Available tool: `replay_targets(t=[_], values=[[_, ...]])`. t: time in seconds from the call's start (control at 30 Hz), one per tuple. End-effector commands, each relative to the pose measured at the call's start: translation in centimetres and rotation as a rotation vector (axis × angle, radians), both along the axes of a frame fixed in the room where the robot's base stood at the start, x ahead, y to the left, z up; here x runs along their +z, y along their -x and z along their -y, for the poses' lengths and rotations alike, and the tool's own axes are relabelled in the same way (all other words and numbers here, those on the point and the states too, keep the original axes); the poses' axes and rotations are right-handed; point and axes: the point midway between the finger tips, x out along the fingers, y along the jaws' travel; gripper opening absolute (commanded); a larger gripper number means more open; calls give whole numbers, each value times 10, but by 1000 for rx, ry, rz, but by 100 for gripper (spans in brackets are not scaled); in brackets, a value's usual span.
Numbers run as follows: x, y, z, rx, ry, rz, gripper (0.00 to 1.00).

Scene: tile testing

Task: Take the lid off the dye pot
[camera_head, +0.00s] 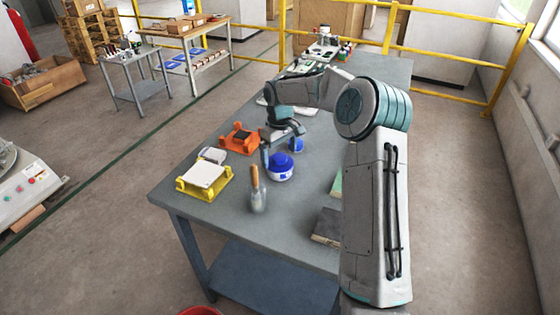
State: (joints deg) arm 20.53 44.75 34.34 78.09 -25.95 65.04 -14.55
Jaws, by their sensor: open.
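The dye pot (280,173) stands on the grey table. It is a small round blue-and-white pot, and its blue upper part looks like the lid. My gripper (281,151) is above and close to the pot, pointing down, with its fingers open. The fingertips are small in this view, and I cannot tell whether they touch the lid. A small blue round item (296,144) sits just behind and right of the pot, partly hidden by my gripper.
A yellow holder (204,180) with a white tile and an orange holder (240,139) with a dark block are further left. Dark slabs (327,225) lie near my arm. The table's front left corner (175,200) is bare.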

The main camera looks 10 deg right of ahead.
Motion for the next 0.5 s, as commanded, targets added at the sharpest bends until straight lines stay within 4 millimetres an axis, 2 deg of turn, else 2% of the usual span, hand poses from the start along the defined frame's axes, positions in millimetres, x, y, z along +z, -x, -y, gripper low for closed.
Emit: replay_targets(t=[0.17,0.4,0.43,0.5], values=[[-19,0,0,0,-1,-1,100],[-22,0,0,0,0,1,100],[-22,0,0,0,0,1,97],[-22,0,0,0,0,1,78]])
